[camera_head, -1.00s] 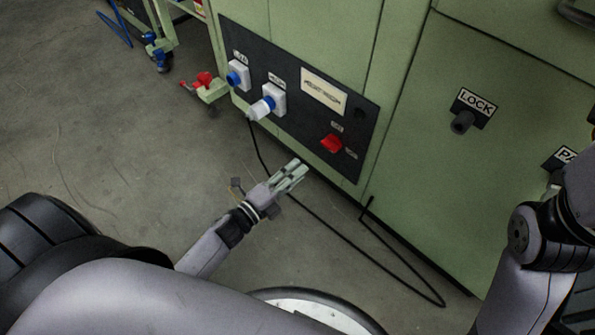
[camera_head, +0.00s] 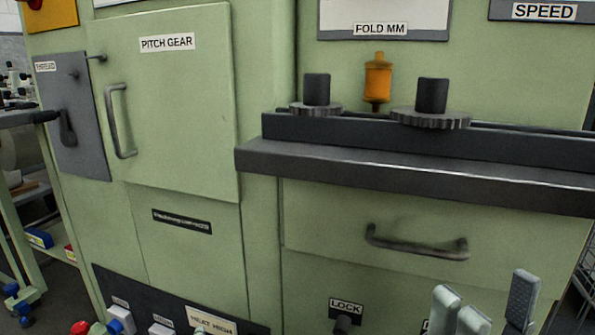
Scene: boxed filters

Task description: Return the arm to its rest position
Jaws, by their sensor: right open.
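My right gripper (camera_head: 489,300) shows at the bottom right edge of the head view. Its grey fingers point up and stand apart, with nothing between them. It is in front of the lower part of the green machine (camera_head: 262,240), below the drawer handle (camera_head: 415,245). The rest of my right arm is below the picture. My left arm and gripper are out of view.
A dark ledge (camera_head: 400,175) juts from the machine and carries two gears (camera_head: 431,118) (camera_head: 316,108). The pitch gear door (camera_head: 180,110) is at left. A switch panel (camera_head: 255,328) and the lock knob (camera_head: 344,325) are low down. A shelf cart (camera_head: 22,200) stands far left.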

